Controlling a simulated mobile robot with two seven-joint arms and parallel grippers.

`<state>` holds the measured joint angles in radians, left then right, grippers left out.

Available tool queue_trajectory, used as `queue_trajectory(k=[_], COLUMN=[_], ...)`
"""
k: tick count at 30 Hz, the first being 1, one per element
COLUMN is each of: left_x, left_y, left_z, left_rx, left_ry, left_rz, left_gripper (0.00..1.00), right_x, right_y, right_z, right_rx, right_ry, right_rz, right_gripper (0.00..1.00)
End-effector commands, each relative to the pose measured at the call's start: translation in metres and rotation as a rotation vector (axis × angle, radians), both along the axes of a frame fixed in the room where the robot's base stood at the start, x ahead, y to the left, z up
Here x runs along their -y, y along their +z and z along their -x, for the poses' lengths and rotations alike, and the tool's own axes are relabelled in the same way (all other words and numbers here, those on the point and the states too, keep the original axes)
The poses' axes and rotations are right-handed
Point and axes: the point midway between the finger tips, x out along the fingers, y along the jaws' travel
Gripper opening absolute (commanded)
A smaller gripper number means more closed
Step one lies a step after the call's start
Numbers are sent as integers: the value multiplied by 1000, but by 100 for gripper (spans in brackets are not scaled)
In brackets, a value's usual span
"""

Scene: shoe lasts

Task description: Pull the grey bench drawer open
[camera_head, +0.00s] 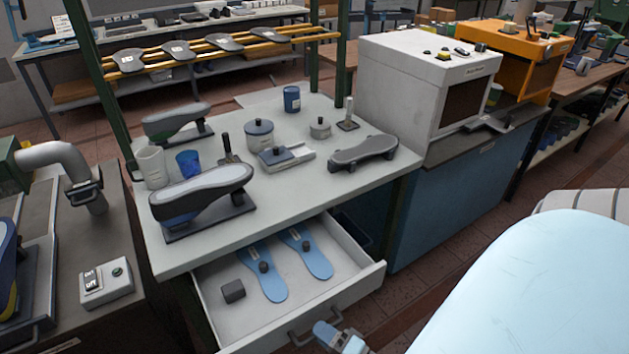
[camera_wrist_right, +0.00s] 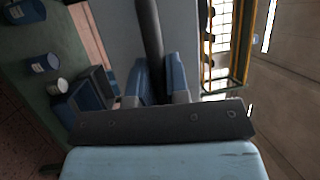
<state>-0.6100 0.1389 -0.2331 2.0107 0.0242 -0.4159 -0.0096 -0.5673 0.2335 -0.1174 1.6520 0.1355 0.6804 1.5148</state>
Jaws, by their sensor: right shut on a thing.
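The grey bench drawer (camera_head: 358,283) stands pulled out from under the light grey bench top (camera_head: 232,232), its inside visible. Its bar handle (camera_head: 301,339) is on the front face, at the bottom of the head view. My right gripper (camera_head: 330,332) is at the right end of this handle. In the right wrist view, the blue fingers (camera_wrist_right: 161,76) are shut on the dark handle bar (camera_wrist_right: 150,30), which runs between them. My left gripper is not in view.
In the drawer lie two blue insoles (camera_head: 268,284) and a dark block (camera_head: 232,290). Shoe lasts (camera_head: 203,190), pots (camera_head: 259,135) and cups (camera_head: 188,164) stand on the bench top. A blue cabinet (camera_head: 445,205) stands right of the drawer. A switch box (camera_head: 104,281) is at left.

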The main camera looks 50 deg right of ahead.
Motion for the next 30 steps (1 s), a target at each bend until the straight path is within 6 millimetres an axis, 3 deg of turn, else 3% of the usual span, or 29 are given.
queue_trajectory(k=[14, 15, 17, 30], left_x=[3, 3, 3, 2], left_y=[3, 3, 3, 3], left_z=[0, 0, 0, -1], left_rx=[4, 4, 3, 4], left_ry=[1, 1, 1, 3], left_rz=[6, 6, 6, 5], left_gripper=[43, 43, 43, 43], right_x=[-1, -1, -1, -3], right_y=[0, 0, 0, -1], right_z=[5, 4, 4, 4], right_rx=[0, 0, 0, 0], right_ry=[1, 1, 1, 1], right_rz=[0, 0, 0, 0], right_gripper=[0, 25, 39, 40])
